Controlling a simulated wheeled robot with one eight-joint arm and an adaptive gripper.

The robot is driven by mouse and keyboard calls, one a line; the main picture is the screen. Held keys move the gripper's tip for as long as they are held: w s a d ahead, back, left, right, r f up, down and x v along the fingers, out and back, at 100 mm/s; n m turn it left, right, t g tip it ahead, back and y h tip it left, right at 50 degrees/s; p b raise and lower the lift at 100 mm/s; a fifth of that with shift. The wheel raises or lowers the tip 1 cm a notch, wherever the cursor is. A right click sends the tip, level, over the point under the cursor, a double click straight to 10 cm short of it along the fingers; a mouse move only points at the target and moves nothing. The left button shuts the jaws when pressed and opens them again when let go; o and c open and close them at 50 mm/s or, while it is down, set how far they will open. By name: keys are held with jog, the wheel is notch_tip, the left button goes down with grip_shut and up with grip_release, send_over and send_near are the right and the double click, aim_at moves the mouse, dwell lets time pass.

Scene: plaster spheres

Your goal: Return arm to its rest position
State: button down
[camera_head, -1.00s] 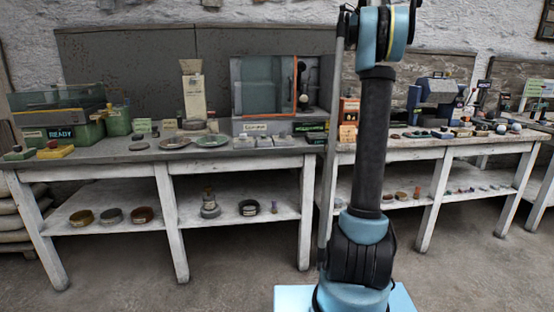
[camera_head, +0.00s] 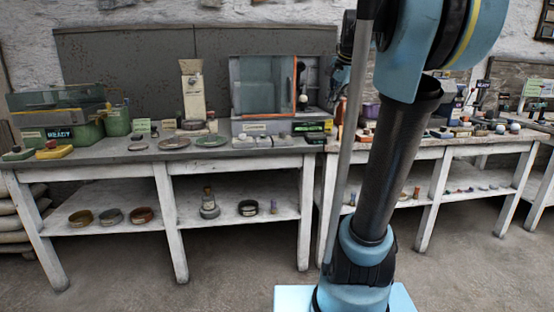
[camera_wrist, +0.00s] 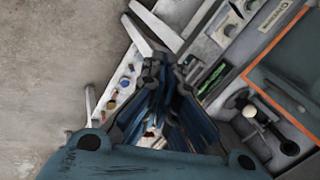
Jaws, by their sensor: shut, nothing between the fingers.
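My gripper (camera_wrist: 168,72) shows in the wrist view with its dark fingers pointing up the picture. It is shut and empty. Behind the fingers are a pale bench edge and a grey cabinet with an orange-edged panel (camera_wrist: 284,48). In the head view my blue and black arm rises from its light blue base at the right of centre and leans right, its upper joint large at the top. I cannot make out the fingers there; the arm and a grey column hide part of the scene.
A left bench (camera_head: 122,158) holds a glass-fronted cabinet (camera_head: 262,88), green boxes (camera_head: 60,135) and dishes. A right bench (camera_head: 440,150) carries small items and white spheres (camera_head: 514,128). The floor in front is clear.

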jog(key=s+f+n+g, duration=0.1)
jog(key=s+f+n, duration=0.5)
jog(key=s+f, duration=0.9)
jog(key=s+a+f+n+g+h, duration=0.1)
jog(key=s+f+n, duration=0.5)
jog(key=s+f, duration=0.8)
notch_tip(320, 180, down, 5)
jog(key=shift+s+a+r+g+h, duration=0.1)
jog(key=shift+s+a+g+h, duration=0.15)
jog(key=shift+s+g+h, duration=0.1)
jog(key=shift+w+f, duration=0.2)
jog(key=shift+w, duration=0.3)
